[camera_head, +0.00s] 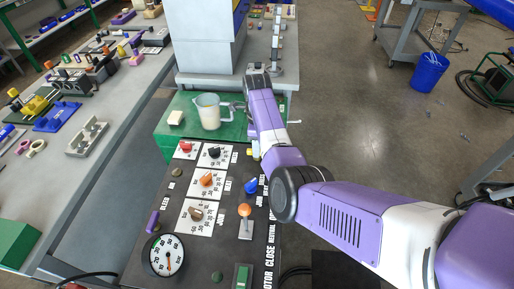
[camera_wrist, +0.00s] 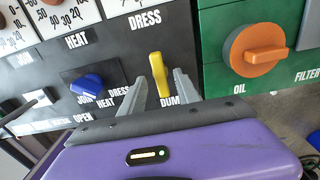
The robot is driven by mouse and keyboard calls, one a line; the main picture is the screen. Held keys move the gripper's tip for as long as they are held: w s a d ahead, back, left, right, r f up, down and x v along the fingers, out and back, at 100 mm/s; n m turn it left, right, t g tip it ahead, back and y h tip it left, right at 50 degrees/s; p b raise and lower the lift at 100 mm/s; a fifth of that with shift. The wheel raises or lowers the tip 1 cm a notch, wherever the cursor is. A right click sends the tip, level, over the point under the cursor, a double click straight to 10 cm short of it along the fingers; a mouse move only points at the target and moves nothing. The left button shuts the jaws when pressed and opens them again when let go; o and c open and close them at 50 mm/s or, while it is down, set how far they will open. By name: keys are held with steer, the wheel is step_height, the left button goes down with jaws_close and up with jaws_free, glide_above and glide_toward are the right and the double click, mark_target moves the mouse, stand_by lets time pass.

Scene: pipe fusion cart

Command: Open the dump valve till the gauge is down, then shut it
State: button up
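The dump valve's yellow lever (camera_wrist: 157,68) stands up from the dark panel above a partly covered label reading "DUM" in the wrist view. My gripper (camera_wrist: 160,77) is open, with one grey finger on each side of the lever; a gap shows, and I cannot tell whether either finger touches it. In the head view my arm mostly hides this spot, with a bit of yellow (camera_head: 255,149) showing beside it.
A blue selector knob (camera_wrist: 87,86) sits left of the lever and an orange oil knob (camera_wrist: 257,50) sits right, on a green panel. An orange-topped lever (camera_head: 245,211) and several dial knobs share the panel. A clear jug (camera_head: 208,112) stands on the green surface beyond.

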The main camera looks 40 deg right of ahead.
steer(key=shift+f, duration=0.85)
jaws_close()
